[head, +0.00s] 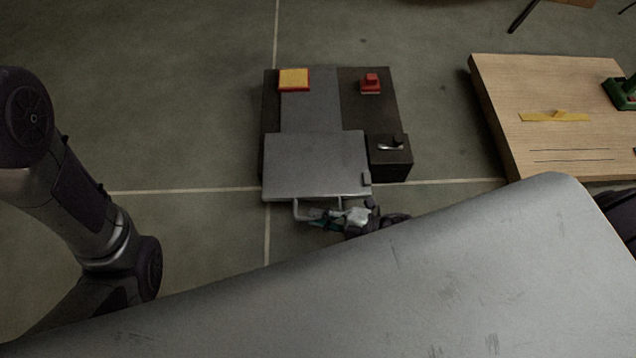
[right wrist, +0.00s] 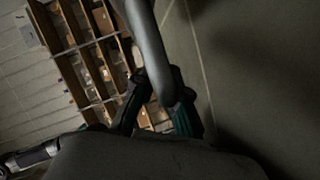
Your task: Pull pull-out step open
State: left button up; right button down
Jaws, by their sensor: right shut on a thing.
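The pull-out step is a flat grey plate (head: 315,163) at the front of a low dark unit (head: 340,110) in the head view. The plate reaches out past the unit's front edge. A grey bar handle (head: 297,209) sticks out from its front; it also shows in the right wrist view as a thick rounded bar (right wrist: 148,45). My right gripper (head: 328,216) is at the handle and shut on it. In the right wrist view its dark and green fingers (right wrist: 160,108) lie on either side of the bar. My left arm shows at the left, but its gripper is out of frame.
The unit carries a yellow-and-red block (head: 294,79), a red knob-like piece (head: 371,84) and a small lever (head: 391,144). A wooden board or tabletop (head: 550,140) stands at the right. Floor is clear left of the unit. Shelving (right wrist: 90,60) shows in the wrist view.

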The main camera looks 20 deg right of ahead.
jog(key=s, duration=0.2)
jog(key=s+a+p, duration=0.1)
jog(key=s, duration=0.1)
jog(key=shift+s, duration=0.15)
jog(key=c, duration=1.2)
grip_release()
jog(key=v, duration=1.2)
jog(key=shift+r, duration=0.1)
